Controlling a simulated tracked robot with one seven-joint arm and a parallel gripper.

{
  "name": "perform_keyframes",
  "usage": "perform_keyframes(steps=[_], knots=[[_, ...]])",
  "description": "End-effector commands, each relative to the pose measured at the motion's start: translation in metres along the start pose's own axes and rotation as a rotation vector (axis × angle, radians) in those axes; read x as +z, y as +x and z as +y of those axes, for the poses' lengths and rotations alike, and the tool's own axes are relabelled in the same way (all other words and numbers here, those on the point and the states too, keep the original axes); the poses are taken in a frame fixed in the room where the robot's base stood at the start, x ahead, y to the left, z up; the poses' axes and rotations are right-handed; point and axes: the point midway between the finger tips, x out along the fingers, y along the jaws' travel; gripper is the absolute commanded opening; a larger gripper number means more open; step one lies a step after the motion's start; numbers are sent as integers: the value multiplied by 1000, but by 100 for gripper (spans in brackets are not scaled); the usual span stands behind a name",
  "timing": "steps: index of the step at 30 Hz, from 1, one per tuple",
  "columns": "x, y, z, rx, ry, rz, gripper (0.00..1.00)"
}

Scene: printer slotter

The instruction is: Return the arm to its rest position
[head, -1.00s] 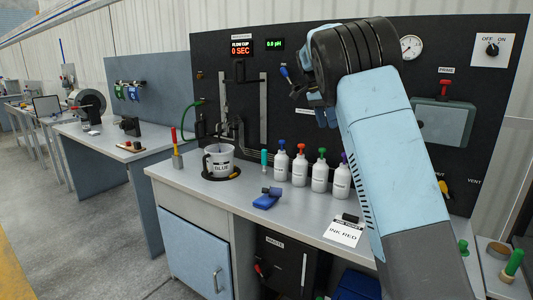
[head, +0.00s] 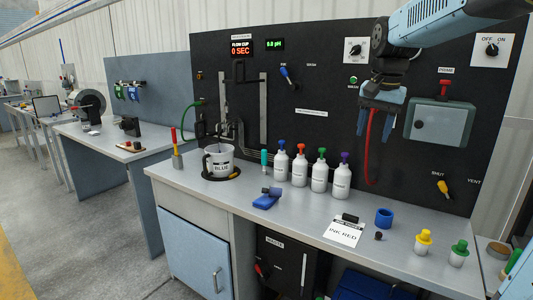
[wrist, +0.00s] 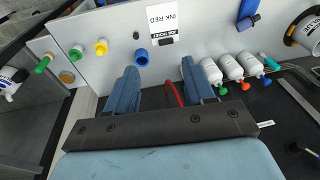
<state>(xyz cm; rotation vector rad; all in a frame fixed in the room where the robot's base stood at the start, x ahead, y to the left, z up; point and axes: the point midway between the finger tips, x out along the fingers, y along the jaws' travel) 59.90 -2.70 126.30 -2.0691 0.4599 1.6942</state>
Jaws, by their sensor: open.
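My arm (head: 440,25) reaches in from the upper right of the head view, in front of the black panel. My gripper (head: 378,115) hangs from it, pointing down, above the right part of the bench. In the wrist view my gripper (wrist: 160,80) shows two blue fingers spread wide apart, with nothing held between them. A red hose (head: 371,160) shows behind and below the fingers in the head view. It also shows between the fingers in the wrist view (wrist: 174,94), apparently beyond them.
The bench (head: 310,215) holds a BLUE cup (head: 218,162), several white bottles (head: 299,168), an INK RED card (head: 343,233), a blue ring (head: 384,218), and yellow-capped (head: 423,240) and green-capped (head: 459,252) bottles. A grey box (head: 440,125) projects from the panel at right. Floor at left is clear.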

Motion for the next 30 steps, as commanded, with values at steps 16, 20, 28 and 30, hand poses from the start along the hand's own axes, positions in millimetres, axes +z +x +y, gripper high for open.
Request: perform_keyframes(steps=[16,20,28,30], knots=[[143,14,61,-88,-365,179,53],[173,26,73,-83,-445,226,53],[200,43,92,-68,-536,283,53],[202,45,93,-67,-542,285,53]])
